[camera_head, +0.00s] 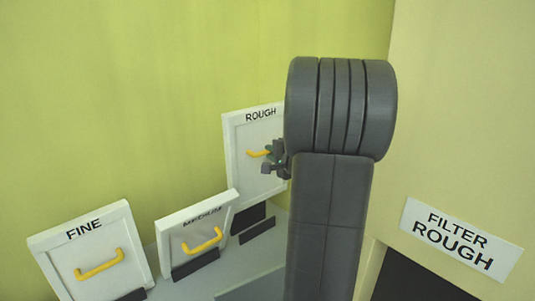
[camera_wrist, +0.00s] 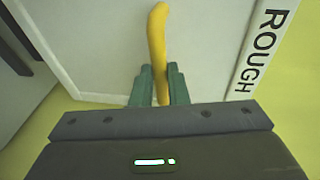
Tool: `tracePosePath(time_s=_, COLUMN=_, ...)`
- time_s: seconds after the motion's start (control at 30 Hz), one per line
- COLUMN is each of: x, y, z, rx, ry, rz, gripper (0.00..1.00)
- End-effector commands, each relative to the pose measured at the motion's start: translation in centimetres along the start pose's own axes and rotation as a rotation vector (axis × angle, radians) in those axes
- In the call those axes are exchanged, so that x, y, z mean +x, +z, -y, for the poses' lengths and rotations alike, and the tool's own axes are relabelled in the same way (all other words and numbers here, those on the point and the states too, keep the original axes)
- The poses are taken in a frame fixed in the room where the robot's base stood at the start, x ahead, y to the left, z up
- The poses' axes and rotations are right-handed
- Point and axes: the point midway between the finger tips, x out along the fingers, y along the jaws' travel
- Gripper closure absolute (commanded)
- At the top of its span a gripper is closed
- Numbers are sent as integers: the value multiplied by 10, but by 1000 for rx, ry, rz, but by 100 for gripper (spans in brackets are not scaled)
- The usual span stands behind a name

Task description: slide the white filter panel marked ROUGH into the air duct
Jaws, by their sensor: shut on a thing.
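The white ROUGH filter panel (camera_head: 240,135) stands upright at the back, raised above the MEDIUM panel beside it. Its yellow handle (camera_head: 258,154) faces me. My gripper (camera_head: 272,158) is at that handle, partly hidden by my arm, which also covers the panel's right side. In the wrist view the green fingers (camera_wrist: 159,88) are shut on the yellow handle (camera_wrist: 157,40), with the ROUGH label (camera_wrist: 264,45) at the right. The air duct's dark opening (camera_head: 415,280) is at the lower right, below the FILTER ROUGH sign (camera_head: 460,238), and is only partly in view.
The FINE panel (camera_head: 62,255) and MEDIUM panel (camera_head: 182,220) lean in dark holders (camera_head: 196,264) on the grey shelf (camera_head: 240,278) at the left. An empty-looking dark holder (camera_head: 257,230) is below the ROUGH panel. A green wall is behind, and a cream wall stands at the right.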

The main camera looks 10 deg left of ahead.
Motion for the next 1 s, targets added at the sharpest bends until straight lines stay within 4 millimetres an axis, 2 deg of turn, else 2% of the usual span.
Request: tracePosePath(time_s=1.0, x=-80, y=-15, z=-1, rx=-2, ry=-2, rz=-1, gripper=100)
